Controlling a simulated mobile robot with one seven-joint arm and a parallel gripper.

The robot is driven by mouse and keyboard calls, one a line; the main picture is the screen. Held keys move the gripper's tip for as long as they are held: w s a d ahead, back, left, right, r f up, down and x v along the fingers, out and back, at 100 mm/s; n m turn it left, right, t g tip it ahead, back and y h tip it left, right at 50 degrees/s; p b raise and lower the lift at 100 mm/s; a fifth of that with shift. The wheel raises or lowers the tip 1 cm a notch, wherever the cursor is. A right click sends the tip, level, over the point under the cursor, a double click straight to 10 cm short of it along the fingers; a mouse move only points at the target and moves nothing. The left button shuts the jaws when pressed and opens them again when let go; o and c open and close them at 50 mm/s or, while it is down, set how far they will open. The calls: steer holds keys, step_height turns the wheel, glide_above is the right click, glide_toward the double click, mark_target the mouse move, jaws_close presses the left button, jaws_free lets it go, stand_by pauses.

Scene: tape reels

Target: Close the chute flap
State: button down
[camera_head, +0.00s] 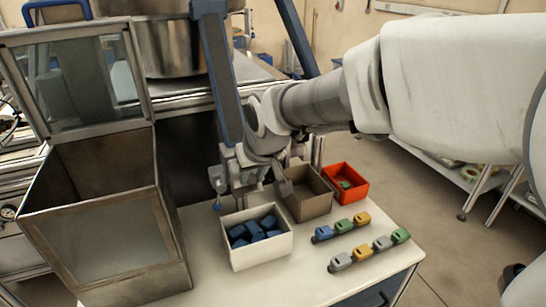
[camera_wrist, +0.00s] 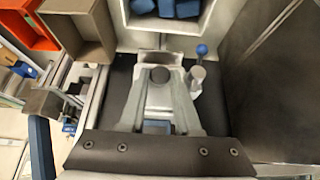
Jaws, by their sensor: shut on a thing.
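My gripper (camera_head: 240,188) hangs behind the white bin, in front of the dark opening of the machine. In the wrist view my gripper (camera_wrist: 160,80) has its two grey fingers drawn together at a small dark round knob (camera_wrist: 160,74), which the fingers partly cover. A metal lever with a blue ball (camera_wrist: 201,50) stands just right of the fingers; the ball also shows in the head view (camera_head: 216,206). A framed clear panel (camera_head: 85,80) stands raised at the back of an open metal box. I cannot tell which part is the chute flap.
The white bin (camera_head: 262,257) holds several blue blocks. A brown box (camera_head: 308,205) and an orange box (camera_head: 358,190) stand to its right. Two rows of small coloured parts (camera_head: 345,227) lie on the white bench top (camera_head: 295,280). The metal box (camera_head: 165,235) bounds the left side.

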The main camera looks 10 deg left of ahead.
steer(key=shift+w+a+f+t+y+b, duration=0.15)
steer(key=shift+f+t+y+b, duration=0.45)
steer(key=shift+b, duration=1.7)
steer(key=shift+w+f+t+y+b, duration=0.1)
steer(key=shift+f+t+y+b, duration=0.45)
steer(key=shift+b, duration=1.7)
steer(key=t+b, duration=0.2)
steer(key=b, duration=0.1)
steer(key=shift+w+a+f, duration=0.1)
steer(key=shift+w+f, duration=0.05)
steer(key=shift+w+b, duration=0.1)
steer(key=shift+b, duration=0.65)
steer(key=c, duration=0.6)
jaws_free()
steer(key=p+v, duration=0.2)
steer(key=v, duration=1.5)
steer(key=shift+s+d+p, duration=0.25)
steer(key=shift+d+p, duration=0.05)
steer(key=shift+f, duration=0.1)
